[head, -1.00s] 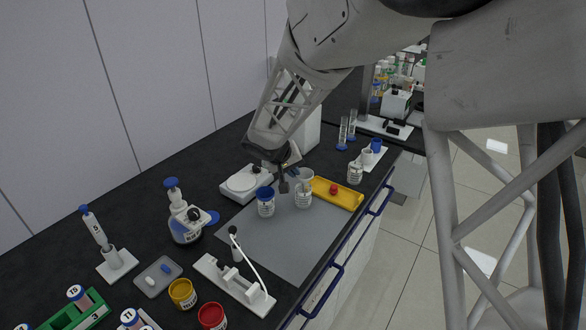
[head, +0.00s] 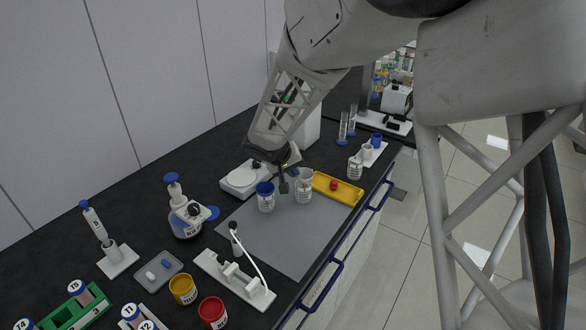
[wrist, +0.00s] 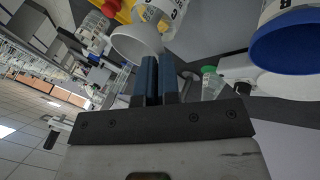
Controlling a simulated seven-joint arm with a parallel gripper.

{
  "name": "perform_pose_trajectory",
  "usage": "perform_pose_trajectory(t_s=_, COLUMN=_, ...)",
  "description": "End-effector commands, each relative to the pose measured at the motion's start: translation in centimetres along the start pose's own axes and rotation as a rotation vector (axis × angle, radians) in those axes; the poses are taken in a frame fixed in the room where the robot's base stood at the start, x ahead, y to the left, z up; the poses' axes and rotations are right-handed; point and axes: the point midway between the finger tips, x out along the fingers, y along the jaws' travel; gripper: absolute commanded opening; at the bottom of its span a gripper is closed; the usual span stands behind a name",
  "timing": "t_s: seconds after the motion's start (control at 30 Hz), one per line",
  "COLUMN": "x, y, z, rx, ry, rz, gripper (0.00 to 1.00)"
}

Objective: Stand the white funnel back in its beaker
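The marked beaker (wrist: 162,14) shows just beyond the funnel.
A blue-topped jar (head: 265,197) stands close left of the beaker on a grey mat (head: 270,240). A white balance (head: 240,180) is behind. The mat's front part is clear.

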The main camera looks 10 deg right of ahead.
Motion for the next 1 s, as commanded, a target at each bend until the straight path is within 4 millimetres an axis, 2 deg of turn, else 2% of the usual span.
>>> perform_pose_trajectory(t_s=1.0, x=1.3, y=-0.7, z=0.5, rx=-0.001, ry=0.000, rz=0.001, gripper=0.00)
